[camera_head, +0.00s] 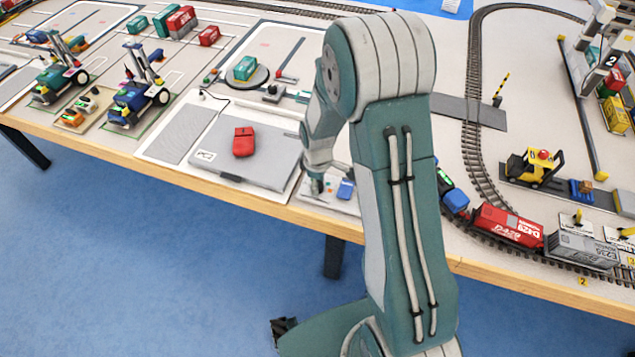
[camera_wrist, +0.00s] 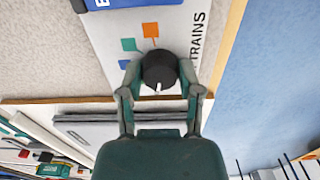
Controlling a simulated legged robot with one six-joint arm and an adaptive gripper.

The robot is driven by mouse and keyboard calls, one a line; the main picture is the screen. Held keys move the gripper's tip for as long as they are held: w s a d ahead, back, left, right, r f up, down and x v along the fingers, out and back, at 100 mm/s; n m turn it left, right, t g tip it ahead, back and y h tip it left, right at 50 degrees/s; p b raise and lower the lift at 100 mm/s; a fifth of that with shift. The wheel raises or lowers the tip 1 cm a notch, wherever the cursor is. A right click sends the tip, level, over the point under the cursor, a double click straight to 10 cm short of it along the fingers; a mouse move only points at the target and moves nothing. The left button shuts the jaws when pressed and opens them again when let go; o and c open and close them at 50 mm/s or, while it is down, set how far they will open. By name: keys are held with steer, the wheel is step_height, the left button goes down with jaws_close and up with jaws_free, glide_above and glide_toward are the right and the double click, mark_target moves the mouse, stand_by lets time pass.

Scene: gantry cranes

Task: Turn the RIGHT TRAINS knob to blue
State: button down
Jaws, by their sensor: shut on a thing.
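In the wrist view a round black knob (camera_wrist: 160,68) stands on a pale panel (camera_wrist: 185,30) printed "TRAINS". A short white mark shows at the knob's lower edge, pointing down in the picture, away from the orange square. My gripper (camera_wrist: 159,78) is shut on the knob, one finger on each side.
A blue block (camera_head: 345,188) sits right of my gripper. A grey board (camera_head: 215,165) with a red object (camera_head: 243,142) lies to the left. A train track with a red wagon (camera_head: 508,225) runs right of my arm. The table's front edge is close.

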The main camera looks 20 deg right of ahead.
steer(key=shift+w+m, duration=0.1)
steer(key=shift+m, duration=0.2)
steer(key=m, duration=0.3)
steer(key=shift+m, duration=0.3)
steer(key=m, duration=0.3)
steer(key=shift+m, duration=0.3)
steer(key=m, duration=0.4)
steer(key=shift+w+r, duration=0.1)
steer(key=shift+m, duration=2)
steer(key=shift+c, duration=1.3)
jaws_free()
